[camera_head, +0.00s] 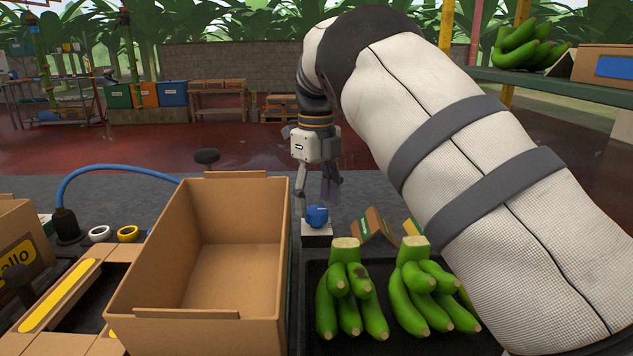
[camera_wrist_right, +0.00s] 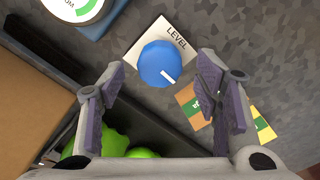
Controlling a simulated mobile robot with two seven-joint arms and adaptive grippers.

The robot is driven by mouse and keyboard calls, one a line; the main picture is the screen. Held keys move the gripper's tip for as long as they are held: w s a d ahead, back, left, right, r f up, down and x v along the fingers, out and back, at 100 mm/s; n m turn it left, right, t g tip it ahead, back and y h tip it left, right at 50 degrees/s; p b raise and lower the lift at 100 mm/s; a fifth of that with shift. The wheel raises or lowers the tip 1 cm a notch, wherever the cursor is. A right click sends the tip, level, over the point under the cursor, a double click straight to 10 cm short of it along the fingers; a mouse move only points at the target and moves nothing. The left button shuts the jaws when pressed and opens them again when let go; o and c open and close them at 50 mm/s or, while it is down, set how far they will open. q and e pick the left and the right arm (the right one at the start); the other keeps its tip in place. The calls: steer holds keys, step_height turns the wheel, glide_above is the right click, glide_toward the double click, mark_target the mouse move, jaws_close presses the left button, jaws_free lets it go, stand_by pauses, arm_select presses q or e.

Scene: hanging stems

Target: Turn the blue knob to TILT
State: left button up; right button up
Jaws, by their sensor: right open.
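The blue knob (camera_head: 317,216) sits on a small white block behind the banana tray. In the right wrist view the knob (camera_wrist_right: 158,62) is round, with a white mark toward its lower right edge. Its white plate (camera_wrist_right: 177,32) reads LEVEL beside the knob; no TILT lettering is readable. My right gripper (camera_head: 316,200) points down over the knob. In the wrist view its open fingers (camera_wrist_right: 160,75) stand either side of the knob with gaps, and no contact shows. My left gripper is out of view.
An open empty carton (camera_head: 240,250) stands left of the knob. A dark tray (camera_head: 313,300) with green bananas (camera_head: 350,300) lies in front. Small cartons (camera_head: 372,226) stand right of the knob. A round gauge (camera_wrist_right: 72,8) is near it.

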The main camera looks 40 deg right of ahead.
mark_target(317, 210)
step_height(317, 210, up, 10)
steer(key=shift+s+f, duration=0.1)
stand_by(0.4)
